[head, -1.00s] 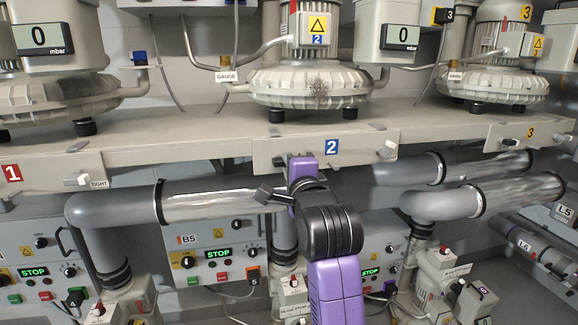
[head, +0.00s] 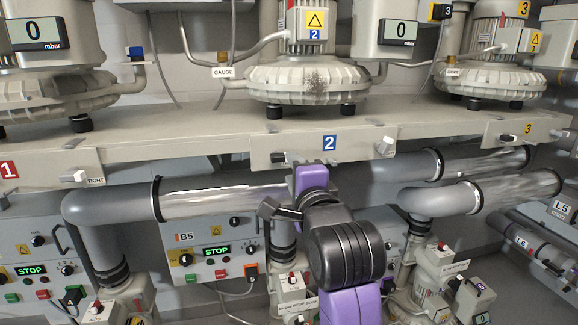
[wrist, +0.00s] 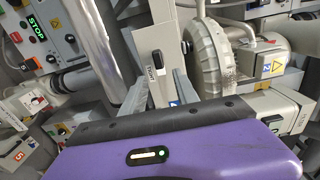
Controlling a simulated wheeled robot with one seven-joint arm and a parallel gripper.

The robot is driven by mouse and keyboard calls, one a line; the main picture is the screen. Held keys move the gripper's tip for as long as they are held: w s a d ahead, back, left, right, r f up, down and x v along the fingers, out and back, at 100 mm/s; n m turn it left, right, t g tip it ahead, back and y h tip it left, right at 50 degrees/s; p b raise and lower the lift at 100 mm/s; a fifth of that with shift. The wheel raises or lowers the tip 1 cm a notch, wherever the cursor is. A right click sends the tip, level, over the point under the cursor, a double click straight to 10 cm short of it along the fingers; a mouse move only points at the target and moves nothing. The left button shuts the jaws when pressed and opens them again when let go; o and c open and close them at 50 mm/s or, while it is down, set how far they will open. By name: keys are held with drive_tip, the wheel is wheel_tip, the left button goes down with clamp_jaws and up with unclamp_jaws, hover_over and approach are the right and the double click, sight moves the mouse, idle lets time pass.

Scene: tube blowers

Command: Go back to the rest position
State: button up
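My gripper (wrist: 158,88) shows in the wrist view as two grey fingers standing apart, with nothing held between them. In the head view my purple and black arm rises from the bottom, right of centre. Its purple end is in front of the bench edge, just below the blue number 2 plate (head: 329,143). The fingers cannot be made out clearly in the head view.
Blower 2 (head: 307,84) stands on the long bench above my arm. A clear-sectioned pipe (head: 222,199) runs close on the left, and a grey elbow pipe (head: 430,203) is on the right. A B5 control box (head: 212,250) shows STOP below.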

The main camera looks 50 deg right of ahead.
drive_tip(key=shift+v, duration=1)
drive_tip(key=a+r+n+t, duration=0.4)
drive_tip(key=r+n, duration=0.1)
drive_tip(key=n, duration=0.3)
drive_tip(key=s+a+f+n+t+y+p, duration=0.15)
drive_tip(key=s+a+f+n+y, duration=0.4)
drive_tip(key=a+f+n, duration=0.55)
drive_tip(key=s+a+f+n+g+y+p, duration=0.1)
drive_tip(key=s+a+f+n+g, duration=0.1)
drive_tip(key=s+f, duration=0.4)
drive_tip(key=s+a+f+n+g+y+p, duration=0.1)
drive_tip(key=s+a+f+n+y, duration=0.1)
drive_tip(key=s+f, duration=0.4)
drive_tip(key=s+a+f+n+g+y+p, duration=0.1)
drive_tip(key=s+f, duration=0.4)
drive_tip(key=s, duration=0.9)
drive_tip(key=shift+s+a+f+n+g, duration=0.4)
drive_tip(key=shift+a+n+g, duration=0.1)
drive_tip(key=shift+a+g, duration=0.35)
